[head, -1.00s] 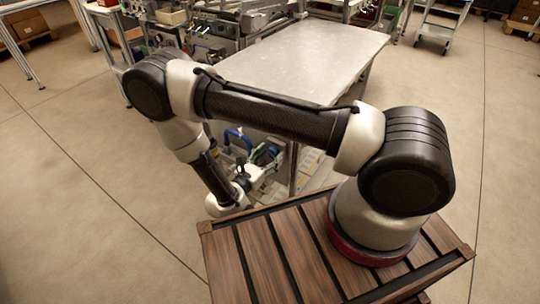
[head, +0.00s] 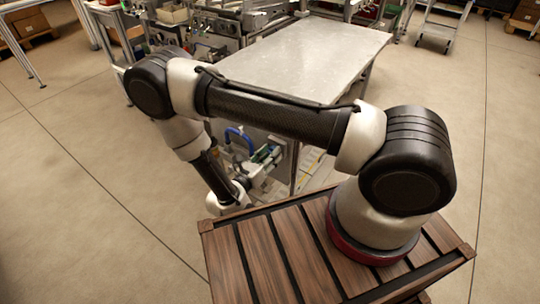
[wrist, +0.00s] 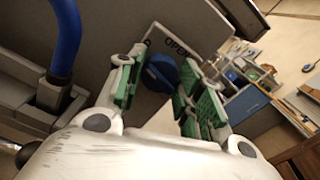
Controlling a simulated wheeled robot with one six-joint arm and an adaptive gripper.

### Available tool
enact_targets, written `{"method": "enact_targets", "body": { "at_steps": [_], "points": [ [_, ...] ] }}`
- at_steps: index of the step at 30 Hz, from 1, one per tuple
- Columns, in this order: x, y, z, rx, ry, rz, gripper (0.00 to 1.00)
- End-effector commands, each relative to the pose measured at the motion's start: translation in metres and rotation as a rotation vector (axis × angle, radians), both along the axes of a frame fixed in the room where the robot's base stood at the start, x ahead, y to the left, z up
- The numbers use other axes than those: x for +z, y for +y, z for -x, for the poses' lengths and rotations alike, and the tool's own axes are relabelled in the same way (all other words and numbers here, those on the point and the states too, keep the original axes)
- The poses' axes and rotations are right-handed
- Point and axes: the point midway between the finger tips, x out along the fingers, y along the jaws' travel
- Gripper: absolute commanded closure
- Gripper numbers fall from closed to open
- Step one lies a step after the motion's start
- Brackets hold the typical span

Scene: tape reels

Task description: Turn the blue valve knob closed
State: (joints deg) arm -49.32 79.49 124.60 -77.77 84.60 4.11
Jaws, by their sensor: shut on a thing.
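The blue valve knob (wrist: 160,74) shows in the wrist view between the two green-padded fingers of my gripper (wrist: 156,80). My gripper is shut on the knob. The fingers hide part of the knob's sides. In the head view my gripper (head: 264,156) is low beside the table, against the panel, and the knob cannot be made out there.
A thick blue hose (wrist: 66,40) rises from a grey fitting left of the knob; a blue curved piece (head: 238,140) shows in the head view. A metal-topped table (head: 300,60) stands just beyond my arm. Open floor (head: 80,200) lies to the left.

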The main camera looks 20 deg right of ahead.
Motion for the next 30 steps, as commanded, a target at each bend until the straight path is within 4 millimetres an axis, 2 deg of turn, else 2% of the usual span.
{"method": "enact_targets", "body": {
  "at_steps": [13,30],
  "points": [
    [-0.0001,0.0009,-0.0004,0.002,0.187,0.135,0.88],
    [-0.0002,0.0012,-0.0005,0.002,0.215,0.156,0.88]
  ]
}}
